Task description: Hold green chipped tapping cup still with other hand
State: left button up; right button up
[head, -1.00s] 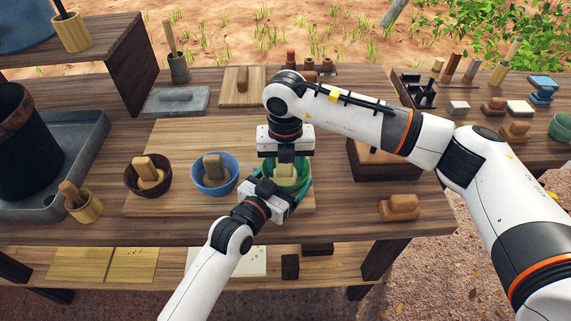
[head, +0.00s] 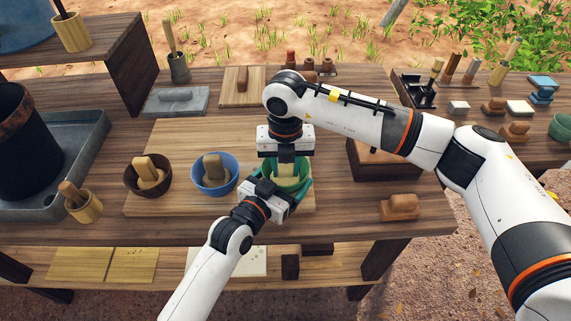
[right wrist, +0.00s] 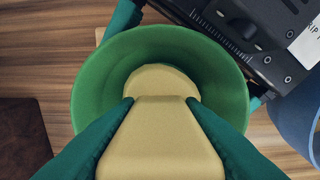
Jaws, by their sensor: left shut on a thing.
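The green cup (head: 303,172) stands at the right end of the pale board, with a beige wooden tool (right wrist: 160,130) upright in it. My left gripper (head: 279,187) comes from the front and is shut on the cup, with a teal finger on either side. My right gripper (head: 286,161) points down over the cup. In the right wrist view its teal fingertips (right wrist: 160,101) straddle the tool and look open; whether they touch it is hard to tell. No chip shows on the cup's visible rim (right wrist: 88,100).
A blue bowl (head: 232,180) and a brown bowl (head: 130,178), each with a wooden tool, stand left of the cup on the pale board (head: 180,132). A brown wooden box (head: 372,163) is close on the right. A wooden block tool (head: 399,207) lies near the front edge.

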pick_arm(q)
jog(key=shift+r, duration=0.1)
pick_arm(e)
jog(key=c, duration=0.4)
jog(key=shift+r, duration=0.75)
jog(key=shift+r, duration=2.4)
jog(key=shift+w, duration=0.1)
jog(key=w+d+r, duration=0.2)
jog(key=w+r, duration=0.2)
jog(key=w, duration=0.3)
jog(key=shift+w+d, duration=0.2)
jog(key=shift+d, duration=0.1)
